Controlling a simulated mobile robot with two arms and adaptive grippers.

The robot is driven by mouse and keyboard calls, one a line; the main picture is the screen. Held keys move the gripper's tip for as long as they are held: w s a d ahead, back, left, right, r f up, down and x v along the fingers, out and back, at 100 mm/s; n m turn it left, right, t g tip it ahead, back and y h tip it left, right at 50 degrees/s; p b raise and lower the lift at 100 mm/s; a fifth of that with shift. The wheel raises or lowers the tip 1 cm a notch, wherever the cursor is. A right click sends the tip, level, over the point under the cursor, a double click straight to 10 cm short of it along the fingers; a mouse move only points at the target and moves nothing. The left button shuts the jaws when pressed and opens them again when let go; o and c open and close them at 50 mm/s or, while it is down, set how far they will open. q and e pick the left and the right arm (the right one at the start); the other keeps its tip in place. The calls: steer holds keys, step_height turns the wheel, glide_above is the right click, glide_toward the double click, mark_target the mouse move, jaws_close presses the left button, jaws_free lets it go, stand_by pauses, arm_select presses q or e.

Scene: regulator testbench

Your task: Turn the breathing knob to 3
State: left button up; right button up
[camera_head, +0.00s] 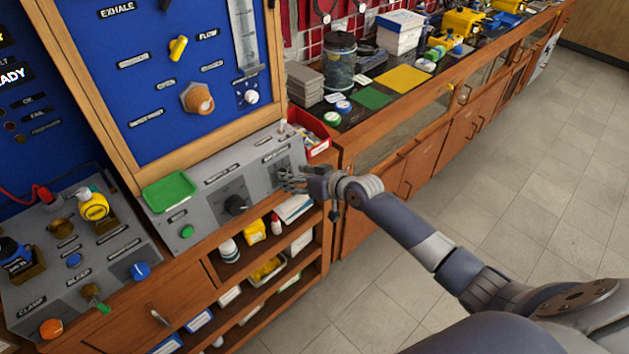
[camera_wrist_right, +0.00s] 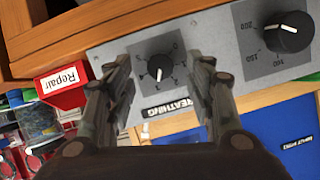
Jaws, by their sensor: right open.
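The breathing knob (camera_wrist_right: 159,67) is a small black round knob with a white pointer, on a dark dial plate above the BREATHING label (camera_wrist_right: 168,107) in the right wrist view. Its pointer points roughly down toward the label; the dial numbers are too small to read surely. My right gripper (camera_wrist_right: 161,72) is open, with one finger on each side of the knob and a visible gap to it. In the head view, my right gripper (camera_head: 292,180) is at the right end of the grey sloped panel (camera_head: 205,202) and largely hides the knob. My left gripper is not in view.
A larger black knob (camera_wrist_right: 288,32) with a numbered scale sits beside the breathing dial; it also shows in the head view (camera_head: 236,204). A red Repair bin (camera_wrist_right: 63,86) stands by the panel's end. A green tray (camera_head: 170,191) lies on the panel's left. Shelves are below.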

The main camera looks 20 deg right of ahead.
steer(key=v, duration=0.9)
steer(key=s+d+f+m+g+h+b, duration=0.15)
steer(key=s+f, duration=0.35)
steer(key=f, duration=0.7)
steer(key=s+d+f+g+h, duration=0.1)
steer(key=s+d+f+h, duration=0.3)
steer(key=f, duration=0.7)
steer(key=s+d+f+g+y+b, duration=0.15)
steer(key=s+f, duration=0.45)
steer(key=f, duration=0.6)
steer(key=s+a+f+g, duration=0.2)
steer(key=s+f, duration=0.4)
steer(key=s, duration=0.5)
steer(key=s+a+f+n+g, duration=0.1)
steer(key=s+f, duration=0.5)
steer(key=s, duration=0.6)
steer(key=s+a+f+n+g+h, duration=0.1)
steer(key=s+a+f+g, duration=0.2)
steer(key=s, duration=0.9)
step_height(320, 180, down, 4)
steer(key=shift+s+a+f+g+b, duration=0.1)
steer(key=shift+s+a+g+b, duration=0.3)
steer(key=shift+a, duration=0.6)
